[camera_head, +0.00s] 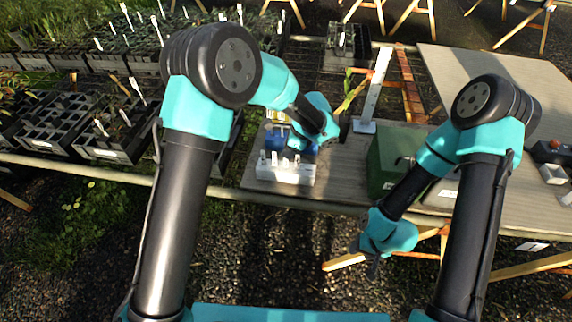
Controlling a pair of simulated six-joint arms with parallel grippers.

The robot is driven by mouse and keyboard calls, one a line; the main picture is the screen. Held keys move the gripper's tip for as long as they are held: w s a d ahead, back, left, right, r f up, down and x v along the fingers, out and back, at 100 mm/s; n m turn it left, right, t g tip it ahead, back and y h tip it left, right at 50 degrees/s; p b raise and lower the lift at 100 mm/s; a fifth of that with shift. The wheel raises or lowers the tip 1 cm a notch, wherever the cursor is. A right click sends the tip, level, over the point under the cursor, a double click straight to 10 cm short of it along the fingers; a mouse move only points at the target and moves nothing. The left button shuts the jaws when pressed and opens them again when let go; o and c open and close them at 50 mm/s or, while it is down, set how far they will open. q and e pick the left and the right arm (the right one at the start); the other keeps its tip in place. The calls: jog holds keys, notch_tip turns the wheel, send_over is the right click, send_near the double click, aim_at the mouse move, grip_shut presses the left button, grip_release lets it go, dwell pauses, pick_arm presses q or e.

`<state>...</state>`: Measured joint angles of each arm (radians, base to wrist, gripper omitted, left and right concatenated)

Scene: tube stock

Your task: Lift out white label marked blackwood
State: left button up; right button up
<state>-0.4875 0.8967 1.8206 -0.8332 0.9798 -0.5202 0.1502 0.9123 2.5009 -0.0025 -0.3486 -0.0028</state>
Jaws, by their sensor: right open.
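A small white block holder (285,175) stands at the front left of the wooden table, with several small white labels (274,158) upright in it. Other white labels (127,80) stick up from the plant trays at the left. No writing is readable, so I cannot tell which label is marked blackwood. My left gripper (322,140) is just behind and right of the holder; its fingers are largely hidden by the wrist and too small to judge. My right gripper (373,268) hangs open and empty in front of the table edge, over the gravel.
A blue container (277,142) with yellow on it stands behind the holder. A dark green box (388,160) stands right of it, near my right forearm. A tall white upright strip (375,88) rises behind. Dark plant trays (68,115) fill the left bench.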

aim_at(286, 165)
pick_arm(q)
jog(key=x, duration=0.4)
jog(key=shift+f, duration=0.35)
jog(key=shift+w, duration=0.1)
jog(key=shift+c, duration=0.4)
grip_shut()
